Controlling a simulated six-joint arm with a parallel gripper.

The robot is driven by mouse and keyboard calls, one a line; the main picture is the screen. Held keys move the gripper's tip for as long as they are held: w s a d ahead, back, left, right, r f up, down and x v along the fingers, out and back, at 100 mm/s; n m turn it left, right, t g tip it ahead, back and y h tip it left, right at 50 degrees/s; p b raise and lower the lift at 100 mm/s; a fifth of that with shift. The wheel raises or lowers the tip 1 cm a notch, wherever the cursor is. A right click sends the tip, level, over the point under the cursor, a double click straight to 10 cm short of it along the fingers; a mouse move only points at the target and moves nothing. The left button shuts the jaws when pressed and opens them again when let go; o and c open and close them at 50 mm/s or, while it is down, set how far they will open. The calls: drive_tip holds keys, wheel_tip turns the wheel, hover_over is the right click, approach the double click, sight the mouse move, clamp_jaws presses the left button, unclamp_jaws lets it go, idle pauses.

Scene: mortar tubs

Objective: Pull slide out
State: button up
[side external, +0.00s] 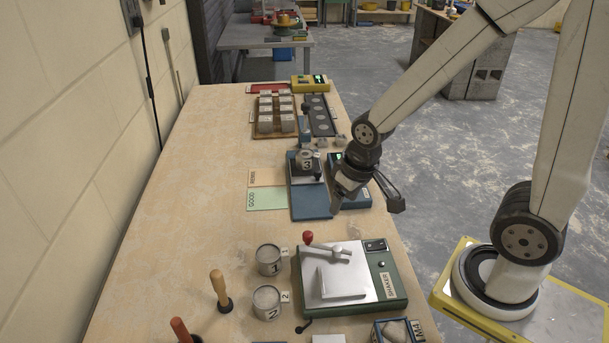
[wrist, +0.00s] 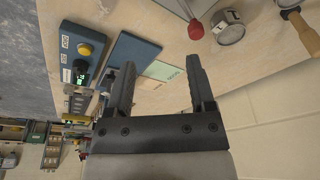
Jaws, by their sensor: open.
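A blue slide plate (side external: 311,202) lies flat on the bench, in front of a dark fixture (side external: 291,171) with a blue edge. A grey tub marked 3 (side external: 308,163) stands on that fixture. My gripper (side external: 367,203) is open and empty, to the right of the plate and above the blue control box (side external: 362,193). In the wrist view the blue plate (wrist: 133,55) shows beyond and partly behind the left finger of my open gripper (wrist: 160,72). I cannot tell the exact height of the fingertips above the bench. The tub is not clearly seen in the wrist view.
Green GOOD (side external: 267,199) and tan REWORK-like (side external: 266,177) zones lie left of the plate. The shaker (side external: 349,275) with its red-knobbed lever and tubs 1 (side external: 269,260) and 2 (side external: 267,302) stand nearer the camera. A tray of cubes (side external: 275,115) is behind.

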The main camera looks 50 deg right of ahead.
drive_tip(key=w+d+m+g, duration=0.1)
drive_tip(key=w+d+m, duration=0.75)
drive_tip(key=w, duration=0.45)
drive_tip(key=m+g, duration=0.2)
drive_tip(key=m, duration=0.6)
hover_over(318, 170)
drive_tip(key=a, duration=0.1)
drive_tip(key=f, duration=0.4)
drive_tip(key=shift+s+f, duration=0.25)
drive_tip(key=shift+w+d+f+m, duration=0.15)
drive_tip(key=shift+w+d+m, duration=0.05)
drive_tip(key=shift+d+m, duration=0.2)
drive_tip(key=shift+f, duration=0.1)
drive_tip(key=shift+f, duration=3.8)
clamp_jaws()
